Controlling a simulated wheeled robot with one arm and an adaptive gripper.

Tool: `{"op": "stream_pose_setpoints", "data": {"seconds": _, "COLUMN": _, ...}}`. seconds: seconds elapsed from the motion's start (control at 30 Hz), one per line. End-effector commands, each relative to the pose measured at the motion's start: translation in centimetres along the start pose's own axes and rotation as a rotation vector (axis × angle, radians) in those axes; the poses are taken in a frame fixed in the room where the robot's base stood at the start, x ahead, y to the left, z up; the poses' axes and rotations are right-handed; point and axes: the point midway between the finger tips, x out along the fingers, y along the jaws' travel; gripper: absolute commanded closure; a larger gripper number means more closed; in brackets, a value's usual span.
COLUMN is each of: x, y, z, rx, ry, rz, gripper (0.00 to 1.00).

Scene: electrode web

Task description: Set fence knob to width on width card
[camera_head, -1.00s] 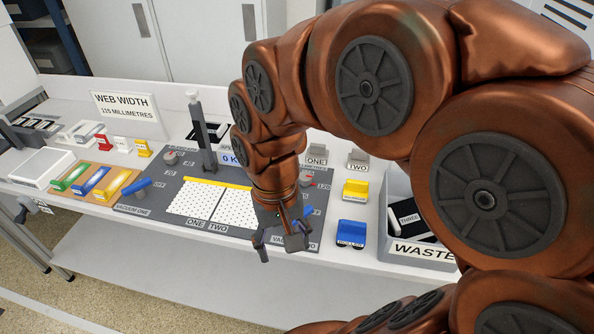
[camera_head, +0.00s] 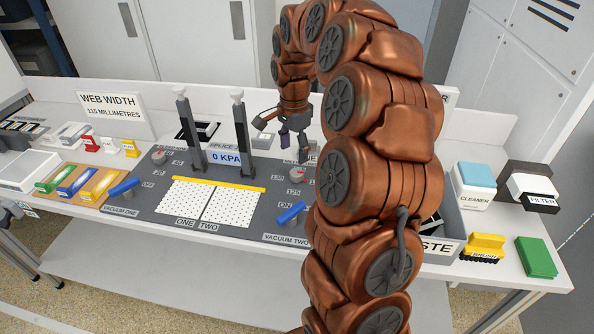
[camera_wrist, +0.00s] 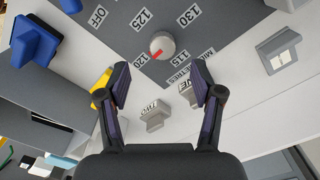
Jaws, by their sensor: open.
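The width card (camera_head: 112,105) stands at the back left and reads WEB WIDTH 115 MILLIMETRES. The fence knob (camera_wrist: 162,45) is a round grey knob with a red pointer on the dark panel, with 115, 120, 125 and 130 printed around it beside the word MILLIMETRES. In the wrist view its pointer aims at the lower left, toward 120. It also shows in the head view (camera_head: 326,175), partly beside my arm. My gripper (camera_wrist: 161,68) is open and empty above the panel; its fingertips sit either side of the knob's line, short of it and not touching.
A blue vacuum lever (camera_head: 290,212) lies in front of the knob. Two upright posts, one of them the right post (camera_head: 243,135), flank the 0 KPA display (camera_head: 226,157). Grey blocks (camera_wrist: 155,115) stand near the knob. A cleaner box (camera_head: 473,184) is at right.

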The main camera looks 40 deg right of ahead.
Motion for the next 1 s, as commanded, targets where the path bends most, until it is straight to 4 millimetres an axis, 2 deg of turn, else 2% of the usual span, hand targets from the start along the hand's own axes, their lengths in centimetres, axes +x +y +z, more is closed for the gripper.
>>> {"op": "stream_pose_setpoints", "data": {"seconds": 0.1, "x": 0.4, "y": -0.3, "z": -1.0, "rx": 0.044, "ry": 0.003, "rz": -0.001, "gripper": 0.34}}
{"op": "stream_pose_setpoints", "data": {"seconds": 0.33, "x": 1.5, "y": -0.3, "z": -1.2, "rx": 0.053, "ry": 0.003, "rz": 0.001, "gripper": 0.34}}
{"op": "stream_pose_setpoints", "data": {"seconds": 0.8, "x": 7.5, "y": -0.3, "z": -1.1, "rx": 0.049, "ry": 0.003, "rz": 0.002, "gripper": 0.34}}
{"op": "stream_pose_setpoints", "data": {"seconds": 1.0, "x": 8.2, "y": -0.3, "z": -1.1, "rx": 0.050, "ry": 0.003, "rz": 0.000, "gripper": 0.34}}
